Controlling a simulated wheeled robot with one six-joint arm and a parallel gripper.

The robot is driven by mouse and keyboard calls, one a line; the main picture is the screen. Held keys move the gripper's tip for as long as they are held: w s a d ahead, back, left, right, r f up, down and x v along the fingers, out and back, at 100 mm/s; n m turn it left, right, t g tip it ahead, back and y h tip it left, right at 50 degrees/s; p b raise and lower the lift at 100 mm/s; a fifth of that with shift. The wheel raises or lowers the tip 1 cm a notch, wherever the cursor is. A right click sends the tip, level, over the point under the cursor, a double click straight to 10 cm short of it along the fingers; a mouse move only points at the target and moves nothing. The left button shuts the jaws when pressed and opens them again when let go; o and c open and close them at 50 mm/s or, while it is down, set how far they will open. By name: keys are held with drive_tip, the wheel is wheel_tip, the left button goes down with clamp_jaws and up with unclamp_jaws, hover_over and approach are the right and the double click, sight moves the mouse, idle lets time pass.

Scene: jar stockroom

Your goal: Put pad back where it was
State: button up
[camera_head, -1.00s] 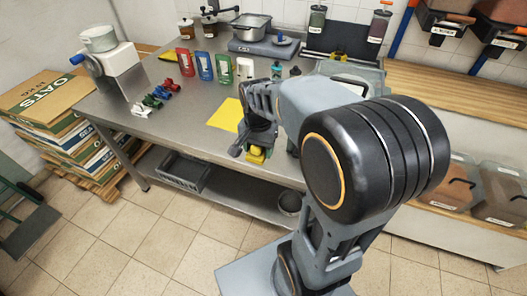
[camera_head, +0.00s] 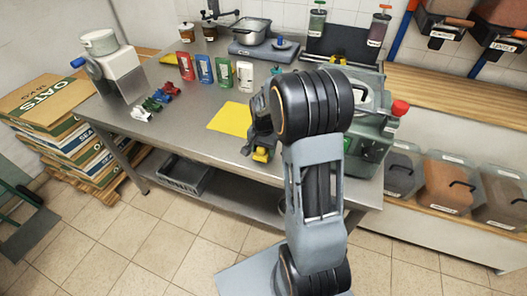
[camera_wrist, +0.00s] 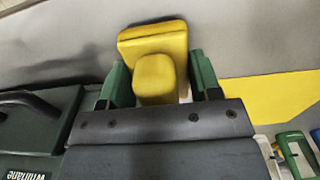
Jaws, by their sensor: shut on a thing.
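The yellow pad (camera_wrist: 152,38) is a flat block with a raised grip, seen in the wrist view. My gripper (camera_wrist: 160,80) is shut on that grip, one green finger on each side. In the head view the pad (camera_head: 261,155) shows as a small yellow patch under my gripper (camera_head: 261,146), near the front edge of the steel table (camera_head: 205,131). Whether it touches the table cannot be told. A flat yellow sheet (camera_head: 230,118) lies on the table just left of my gripper; it also shows at the right of the wrist view (camera_wrist: 270,101).
A green machine (camera_head: 372,122) with a red knob stands right of my gripper. My arm hides part of the table. The table's front left is clear.

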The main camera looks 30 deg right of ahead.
drive_tip(key=shift+f, duration=0.6)
drive_tip(key=shift+f, duration=0.25)
drive_tip(key=o, duration=1)
drive_tip(key=shift+r, duration=0.1)
drive_tip(key=shift+o, duration=0.2)
